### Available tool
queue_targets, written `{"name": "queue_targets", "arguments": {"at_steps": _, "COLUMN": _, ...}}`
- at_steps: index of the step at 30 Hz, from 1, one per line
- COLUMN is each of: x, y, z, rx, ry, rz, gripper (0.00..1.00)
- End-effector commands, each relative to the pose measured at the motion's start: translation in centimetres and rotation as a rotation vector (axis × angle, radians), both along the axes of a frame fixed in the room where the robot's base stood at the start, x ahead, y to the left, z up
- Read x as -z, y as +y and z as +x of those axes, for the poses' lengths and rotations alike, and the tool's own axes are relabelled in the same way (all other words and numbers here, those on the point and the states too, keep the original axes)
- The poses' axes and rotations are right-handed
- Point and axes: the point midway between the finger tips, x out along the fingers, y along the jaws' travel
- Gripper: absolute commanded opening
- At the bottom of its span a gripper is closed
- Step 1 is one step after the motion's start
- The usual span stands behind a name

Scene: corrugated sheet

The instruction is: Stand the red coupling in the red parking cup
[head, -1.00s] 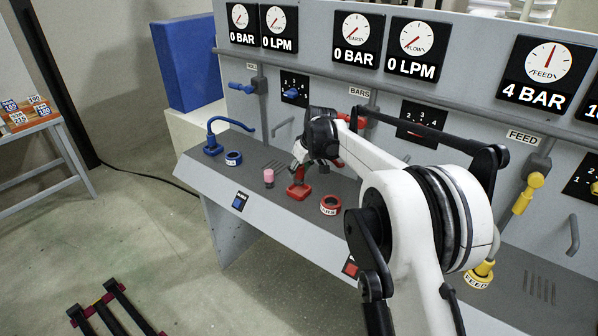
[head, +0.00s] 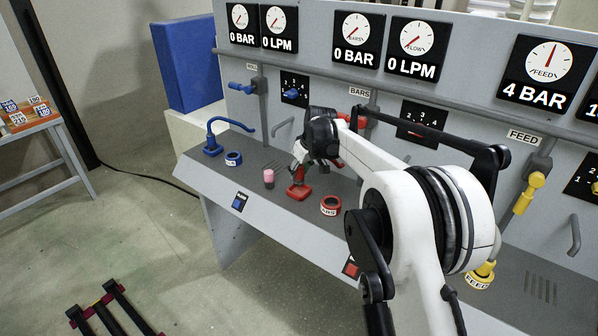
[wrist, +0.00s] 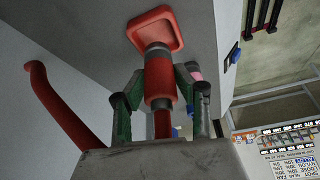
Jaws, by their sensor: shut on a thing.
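My gripper (wrist: 160,100) is shut on the red coupling (wrist: 159,78), with a green-sided finger on each side of it. The coupling's grey end points at the red parking cup (wrist: 165,18), a square red holder, and meets or overlaps it in the wrist view. I cannot tell whether the end is inside the cup or just over it. In the head view the cup (head: 299,192) stands on the grey bench shelf, directly below my gripper (head: 301,172). My wrist hides part of the coupling there.
A red ring (head: 330,205) lies right of the cup and a pink-topped peg (head: 268,178) stands left of it. A blue ring (head: 233,158) and a blue coupling (head: 212,140) are farther left. A red hose (wrist: 55,105) curves beside my gripper. The gauge panel rises behind.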

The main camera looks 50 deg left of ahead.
Motion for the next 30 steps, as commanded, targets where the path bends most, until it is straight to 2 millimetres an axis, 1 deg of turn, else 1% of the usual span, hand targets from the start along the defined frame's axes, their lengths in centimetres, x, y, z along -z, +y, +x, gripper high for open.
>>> {"name": "queue_targets", "arguments": {"at_steps": 19, "x": 0.03, "y": 0.0, "z": 0.0, "rx": 0.0, "ry": 0.0, "rz": 0.0, "gripper": 0.0}}
{"name": "queue_targets", "arguments": {"at_steps": 30, "x": 0.79, "y": 0.01, "z": 0.01, "rx": 0.0, "ry": 0.0, "rz": 0.0, "gripper": 0.0}}
